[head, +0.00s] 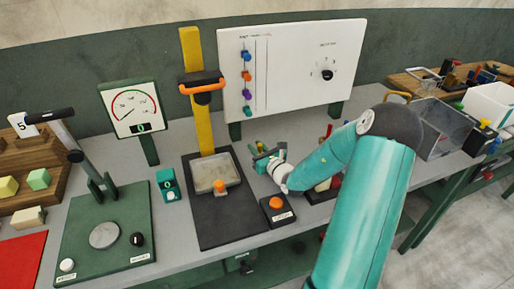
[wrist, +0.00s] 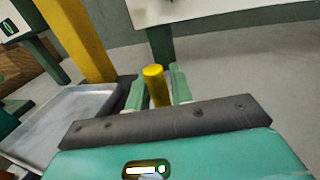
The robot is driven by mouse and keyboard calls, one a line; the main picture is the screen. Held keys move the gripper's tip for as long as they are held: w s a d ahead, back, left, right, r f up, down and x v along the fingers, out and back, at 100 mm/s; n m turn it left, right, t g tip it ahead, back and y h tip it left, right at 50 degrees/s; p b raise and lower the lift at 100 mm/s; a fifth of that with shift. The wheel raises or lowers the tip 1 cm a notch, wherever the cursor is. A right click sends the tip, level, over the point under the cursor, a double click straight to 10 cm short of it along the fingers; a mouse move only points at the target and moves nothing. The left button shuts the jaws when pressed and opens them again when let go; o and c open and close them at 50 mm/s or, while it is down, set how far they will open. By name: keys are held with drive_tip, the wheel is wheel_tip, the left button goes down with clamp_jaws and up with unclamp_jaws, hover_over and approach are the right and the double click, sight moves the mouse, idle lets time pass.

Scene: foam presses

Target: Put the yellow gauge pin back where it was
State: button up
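The yellow gauge pin (wrist: 156,86) is a short cylinder between the two green fingers of my gripper (wrist: 158,92) in the wrist view. Both fingers appear to press against its sides, and its rounded top stands above them. In the head view my gripper (head: 264,152) is over the bench, just right of the press with the yellow column (head: 192,60). The pin is too small to make out clearly there. Its lower end is hidden by the gripper body in the wrist view.
The press's metal tray (wrist: 75,115) is close on the left. A white board (head: 290,65) stands behind my gripper. An orange button box (head: 277,209) is in front of it. My arm hides part of the bench to the right.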

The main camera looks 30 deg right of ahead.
drive_tip(key=shift+o, duration=1.1)
